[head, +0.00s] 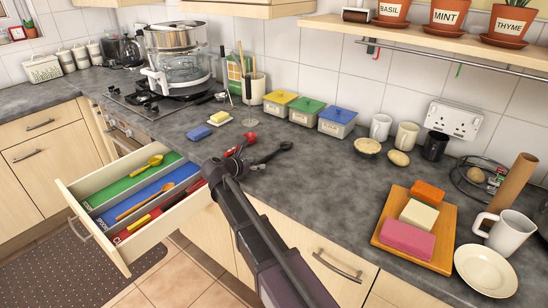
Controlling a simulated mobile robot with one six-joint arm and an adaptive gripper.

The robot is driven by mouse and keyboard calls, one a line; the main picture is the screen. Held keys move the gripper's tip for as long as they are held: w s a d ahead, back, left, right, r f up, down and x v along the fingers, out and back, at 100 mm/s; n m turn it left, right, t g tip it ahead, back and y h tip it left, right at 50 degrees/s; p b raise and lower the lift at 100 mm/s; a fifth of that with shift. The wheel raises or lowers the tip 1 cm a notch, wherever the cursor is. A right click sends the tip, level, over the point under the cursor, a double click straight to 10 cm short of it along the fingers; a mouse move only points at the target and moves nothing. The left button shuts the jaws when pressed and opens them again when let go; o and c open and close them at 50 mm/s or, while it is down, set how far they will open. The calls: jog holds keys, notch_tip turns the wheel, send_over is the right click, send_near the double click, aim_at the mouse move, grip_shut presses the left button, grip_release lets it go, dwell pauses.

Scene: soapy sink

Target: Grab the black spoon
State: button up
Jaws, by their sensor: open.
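The black spoon (285,146) lies on the grey counter, its bowl toward the right and its handle running left toward my gripper (243,160). My arm comes up from the bottom of the picture, and my gripper is just left of the spoon, low over the counter. The jaws are open; the dark fingers and dark handle overlap in the picture, so I cannot tell whether they touch. A red utensil (249,137) lies just behind my gripper and is partly hidden by it.
An open drawer (122,257) at left has green, blue and red compartments holding a yellow spoon (155,160), an orange-brown spoon (166,187) and a red-and-yellow utensil (137,223). Lidded tins (337,122) and cups stand behind. A wooden board (385,243) with colored blocks is at right.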

dwell(0.5)
grip_shut()
